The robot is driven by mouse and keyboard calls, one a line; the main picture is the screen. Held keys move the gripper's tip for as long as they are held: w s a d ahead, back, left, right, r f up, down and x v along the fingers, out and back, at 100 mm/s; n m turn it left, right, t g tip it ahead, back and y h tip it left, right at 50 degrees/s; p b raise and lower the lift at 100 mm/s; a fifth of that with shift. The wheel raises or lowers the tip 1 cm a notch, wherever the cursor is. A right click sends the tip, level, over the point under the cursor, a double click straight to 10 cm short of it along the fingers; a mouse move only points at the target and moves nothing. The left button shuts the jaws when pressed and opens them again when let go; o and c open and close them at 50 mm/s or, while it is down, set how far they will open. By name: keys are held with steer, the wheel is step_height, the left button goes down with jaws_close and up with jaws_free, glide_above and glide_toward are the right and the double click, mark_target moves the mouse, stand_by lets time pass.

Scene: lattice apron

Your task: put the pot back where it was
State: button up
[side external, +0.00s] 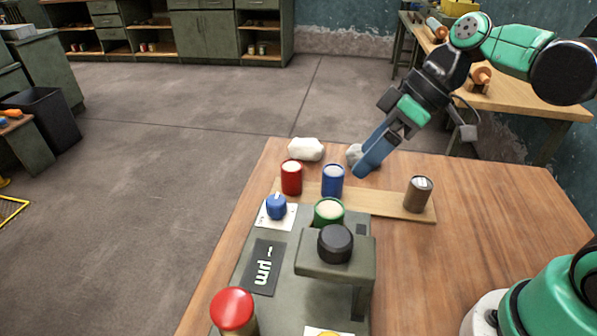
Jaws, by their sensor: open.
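Several small pots stand on the table. My gripper (366,167) is open, with blue fingers pointing down and left above the table's far side, right of the blue pot. I see nothing held in it.
A white lump (305,149) and a greyish lump (355,154) lie near the far edge. A blue knob (277,208) sits on a white card. The table's right side is clear.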

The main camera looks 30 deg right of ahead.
mark_target(330, 207)
steer(key=f+n+g+y, duration=0.1)
steer(key=f+n+y, duration=0.1)
steer(key=n, duration=0.1)
steer(key=a+f+n+g+y, duration=0.1)
steer(key=f+n+y, duration=0.1)
steer(key=n+y, duration=0.1)
steer(key=a+f+n+g+y, duration=0.1)
steer(key=f+n+y, duration=0.1)
steer(key=n, duration=0.3)
steer(key=shift+w+a+y, duration=0.25)
steer(key=shift+y, duration=0.35)
steer(key=shift+a+f, duration=0.15)
steer(key=shift+f, duration=0.05)
steer(key=shift+x, duration=2.65)
jaws_close()
steer(key=shift+r, duration=0.1)
